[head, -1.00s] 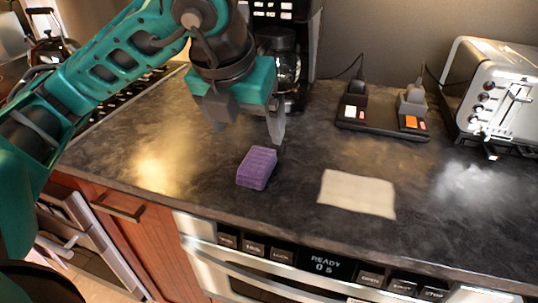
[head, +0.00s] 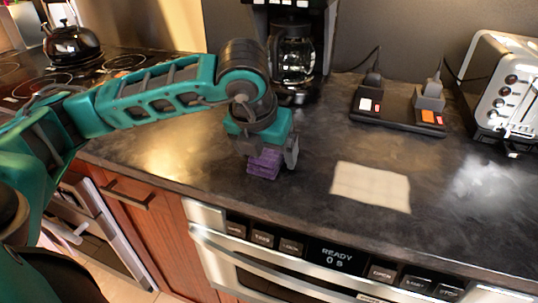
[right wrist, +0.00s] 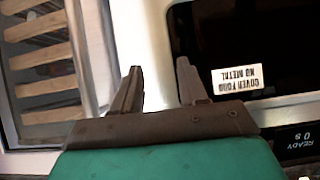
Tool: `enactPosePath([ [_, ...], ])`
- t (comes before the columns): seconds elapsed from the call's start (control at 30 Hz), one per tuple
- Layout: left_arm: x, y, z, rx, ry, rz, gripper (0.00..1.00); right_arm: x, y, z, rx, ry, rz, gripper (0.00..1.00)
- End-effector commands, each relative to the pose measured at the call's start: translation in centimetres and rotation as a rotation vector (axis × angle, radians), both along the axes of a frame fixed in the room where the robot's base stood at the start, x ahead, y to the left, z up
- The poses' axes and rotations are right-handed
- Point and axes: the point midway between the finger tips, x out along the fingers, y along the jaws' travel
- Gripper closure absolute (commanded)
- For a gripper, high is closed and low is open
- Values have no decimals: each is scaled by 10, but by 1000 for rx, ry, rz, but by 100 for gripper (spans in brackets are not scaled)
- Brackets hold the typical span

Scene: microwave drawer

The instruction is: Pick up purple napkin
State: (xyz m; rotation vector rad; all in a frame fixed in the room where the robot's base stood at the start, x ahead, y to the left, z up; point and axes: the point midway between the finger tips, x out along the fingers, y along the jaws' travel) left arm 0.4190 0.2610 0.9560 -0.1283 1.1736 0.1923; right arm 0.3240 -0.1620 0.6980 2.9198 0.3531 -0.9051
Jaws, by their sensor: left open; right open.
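The purple napkin (head: 264,163) is a small folded block on the dark countertop, left of the white cloth. My left gripper (head: 268,158) is lowered over it from above, with its fingers on either side of the napkin. Its jaws are open, and its body hides the napkin's upper part. I cannot tell whether the fingers touch it. My right gripper (right wrist: 160,88) shows in the right wrist view, open with nothing between its fingers, in front of the microwave drawer front.
A white cloth (head: 371,186) lies flat to the right. A coffee maker (head: 291,52) stands behind my left gripper. A black power strip (head: 398,113) and a silver toaster (head: 507,90) stand at the right. A kettle (head: 72,44) sits on the stove at back left.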

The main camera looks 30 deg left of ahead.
Motion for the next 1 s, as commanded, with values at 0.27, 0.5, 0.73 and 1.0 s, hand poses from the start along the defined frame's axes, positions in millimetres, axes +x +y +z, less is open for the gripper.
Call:
enactPosePath([
  [0.27, 0, 0, 0, 0, 0, 0, 18, 1, 1, 1, 2, -3, 0, 57],
  [0.5, 0, 0, 0, 0, 0, 0, 41, 1, 2, 2, 6, -3, -2, 57],
  [0.73, 0, 0, 0, -1, 0, 0, 63, 1, 2, 2, 8, -4, -3, 57],
  [1.0, 0, 0, 0, -1, 0, 0, 67, 1, 2, 2, 8, -4, -3, 57],
])
